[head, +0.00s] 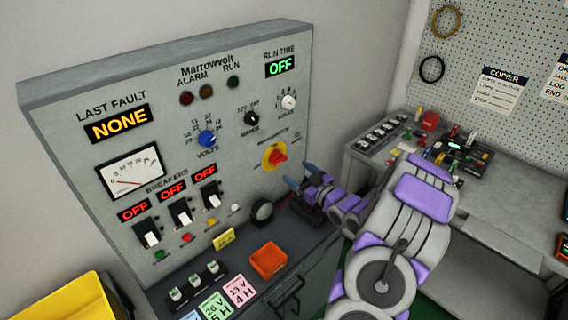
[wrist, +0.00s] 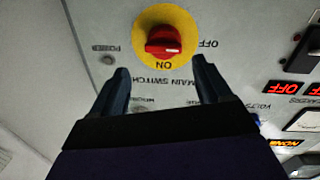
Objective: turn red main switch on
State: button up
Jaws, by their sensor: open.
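The red main switch (head: 279,157) is a rotary knob on a round yellow plate (head: 268,165) at the right of the grey panel (head: 226,150). In the wrist view the red knob (wrist: 164,41) appears upside down, beyond and between the two fingertips. Its grip bar lies roughly across the picture, between the "ON" and "OFF" lettering; which one it points at I cannot tell. My gripper (head: 298,185) is open and empty, just right of and below the switch. In the wrist view the gripper (wrist: 160,75) has its dark fingers spread either side, apart from the knob.
The panel's run time display (head: 280,66) reads OFF, and three breaker displays (head: 172,189) read OFF. An orange tray (head: 268,260) and small labelled cards sit on the ledge below. A cluttered workbench (head: 490,200) stands at right. The space before the switch looks clear.

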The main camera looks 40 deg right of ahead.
aim_at(282, 162)
jog(key=w, duration=0.4)
jog(key=w+a, duration=0.1)
jog(key=w, duration=0.2)
jog(key=shift+w+b, duration=0.1)
jog(key=shift+b, duration=0.2)
jog(key=shift+w+d, duration=0.35)
jog(key=shift+w, duration=0.05)
jog(key=shift+a, duration=0.1)
jog(key=shift+a, duration=0.1)
jog(key=shift+c, duration=1.2)
jog(key=c, duration=0.6)
